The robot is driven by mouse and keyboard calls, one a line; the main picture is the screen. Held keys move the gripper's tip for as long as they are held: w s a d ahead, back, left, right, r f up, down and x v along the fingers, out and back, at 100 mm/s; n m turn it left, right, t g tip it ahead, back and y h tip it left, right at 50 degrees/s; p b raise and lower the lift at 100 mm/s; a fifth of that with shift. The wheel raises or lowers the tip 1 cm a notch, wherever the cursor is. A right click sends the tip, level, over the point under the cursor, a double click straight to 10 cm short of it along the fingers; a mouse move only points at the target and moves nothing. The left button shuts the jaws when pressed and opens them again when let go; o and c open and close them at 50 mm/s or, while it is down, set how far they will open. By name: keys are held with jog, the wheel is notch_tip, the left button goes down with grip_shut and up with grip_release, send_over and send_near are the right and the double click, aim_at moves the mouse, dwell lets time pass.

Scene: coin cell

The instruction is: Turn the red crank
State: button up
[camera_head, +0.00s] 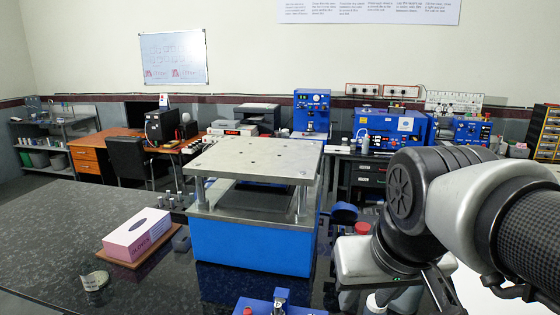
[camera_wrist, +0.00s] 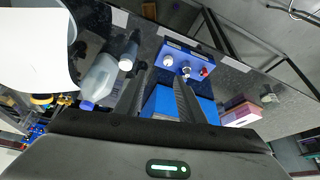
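A round red part (camera_head: 362,228) shows beside a dark blue round wheel (camera_head: 345,213) at the right side of the blue press (camera_head: 250,245) in the head view; I cannot tell if it is the crank. A small red knob (camera_wrist: 205,71) sits on a blue unit (camera_wrist: 190,61) with pale and metal fittings in the wrist view. That unit shows at the bottom edge of the head view (camera_head: 280,307). My gripper (camera_wrist: 160,82) is open, with two dark fingers apart and nothing seen between them.
A pink box (camera_head: 138,232) lies on a brown board at the left. A small round item (camera_head: 95,281) is near it. The left dark countertop (camera_head: 60,225) is mostly clear.

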jog(key=w+f+n+t+b, duration=0.1)
jog(key=w+f+n+b, duration=0.35)
jog(key=w, duration=1.05)
jog(key=n+g+y+p, duration=0.2)
jog(key=p, duration=0.5)
send_near(248, 312)
jog(key=shift+y, duration=0.3)
jog(key=b+x, duration=0.1)
jog(key=x, duration=0.2)
jog(key=b+x, duration=0.2)
jog(key=x, duration=0.2)
jog(key=b+x, duration=0.1)
jog(key=x, duration=0.2)
jog(key=shift+w+d+f, duration=0.1)
jog(key=shift+d+f, duration=0.1)
jog(key=shift+d, duration=0.05)
jog(key=shift+b, duration=0.35)
grip_shut()
